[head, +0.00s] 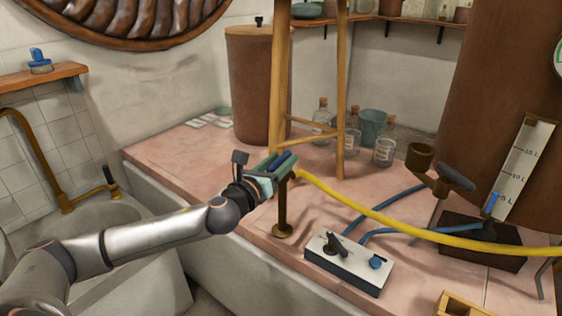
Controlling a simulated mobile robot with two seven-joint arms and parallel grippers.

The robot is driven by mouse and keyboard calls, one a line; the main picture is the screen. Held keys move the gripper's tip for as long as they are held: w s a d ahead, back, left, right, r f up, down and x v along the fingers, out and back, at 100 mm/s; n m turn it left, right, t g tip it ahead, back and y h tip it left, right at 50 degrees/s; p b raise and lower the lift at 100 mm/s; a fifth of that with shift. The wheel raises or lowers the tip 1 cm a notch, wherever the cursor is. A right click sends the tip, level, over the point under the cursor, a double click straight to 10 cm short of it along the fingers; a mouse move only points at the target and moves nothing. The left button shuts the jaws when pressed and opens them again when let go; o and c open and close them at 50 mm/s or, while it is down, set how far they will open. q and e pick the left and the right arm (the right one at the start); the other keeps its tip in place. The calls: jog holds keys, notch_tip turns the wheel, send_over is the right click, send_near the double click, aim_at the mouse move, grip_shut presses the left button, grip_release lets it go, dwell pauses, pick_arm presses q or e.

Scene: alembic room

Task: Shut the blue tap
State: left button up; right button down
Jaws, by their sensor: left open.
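My left gripper (283,160) is open at the top of a short bronze post (282,212) with a round foot. Dark blue bars show at its fingers; I cannot tell whether they are finger pads or part of a tap handle. A white box (334,263) stands on the pink tiled counter, to the right and nearer than the post. It carries a round blue knob (376,262) and a black lever (336,243). The gripper is apart from this box. I cannot tell which blue part is the tap. My right gripper is not in view.
A yellow hose (400,222) runs from beside the gripper to the right. Blue hoses (390,203) lead from the box toward a dark block (470,245). A wooden stand (342,90) and glass bottles (352,143) stand behind. The pink counter (185,150) is mostly clear at left.

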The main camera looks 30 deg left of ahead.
pick_arm(q)
jog(key=shift+w, duration=0.15)
grip_shut()
dwell(0.4)
